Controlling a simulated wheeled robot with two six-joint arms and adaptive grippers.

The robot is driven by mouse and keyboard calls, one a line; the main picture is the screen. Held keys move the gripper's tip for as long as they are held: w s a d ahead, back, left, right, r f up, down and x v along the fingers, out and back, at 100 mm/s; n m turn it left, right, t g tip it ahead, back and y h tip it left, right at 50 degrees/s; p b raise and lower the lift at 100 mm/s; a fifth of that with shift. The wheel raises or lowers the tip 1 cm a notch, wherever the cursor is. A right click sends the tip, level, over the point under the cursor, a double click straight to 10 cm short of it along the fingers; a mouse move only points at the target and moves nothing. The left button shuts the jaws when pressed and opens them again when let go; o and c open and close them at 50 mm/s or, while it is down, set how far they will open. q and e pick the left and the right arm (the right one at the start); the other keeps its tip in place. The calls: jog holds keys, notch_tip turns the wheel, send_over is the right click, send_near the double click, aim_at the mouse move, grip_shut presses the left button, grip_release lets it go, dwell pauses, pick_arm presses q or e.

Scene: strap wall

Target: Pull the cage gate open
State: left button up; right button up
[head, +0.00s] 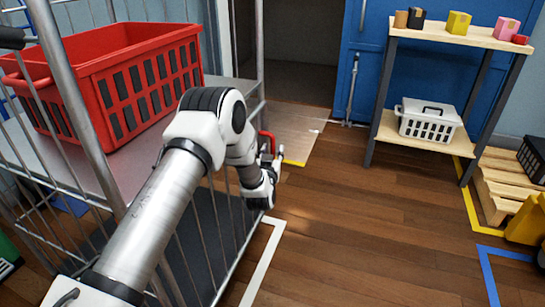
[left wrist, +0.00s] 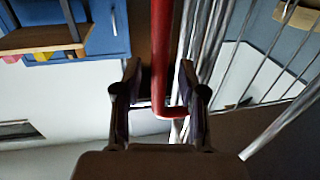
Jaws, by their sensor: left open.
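The roll cage (head: 80,100) stands on the left of the head view, with metal posts and bars. Its barred gate (head: 197,255) appears to be the side facing the open floor, partly hidden by my left arm. A red handle (head: 268,138) sits at the gate's far edge. My left gripper (head: 272,165) is at this handle, open. In the left wrist view, the red handle (left wrist: 160,60) runs between the two spread fingers of my left gripper (left wrist: 158,78), with space showing beside it. Whether a finger touches it I cannot tell. My right gripper is out of view.
A red basket (head: 130,80) sits on the cage's shelf. A wooden shelf unit (head: 415,148) with small boxes and a white basket (head: 428,120) stands at the back right. A pallet (head: 500,185) is at far right. The middle floor is clear, with tape lines.

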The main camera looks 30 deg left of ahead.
pick_arm(q)
jog(key=shift+w+a, duration=0.15)
jog(key=shift+w, duration=0.2)
grip_shut()
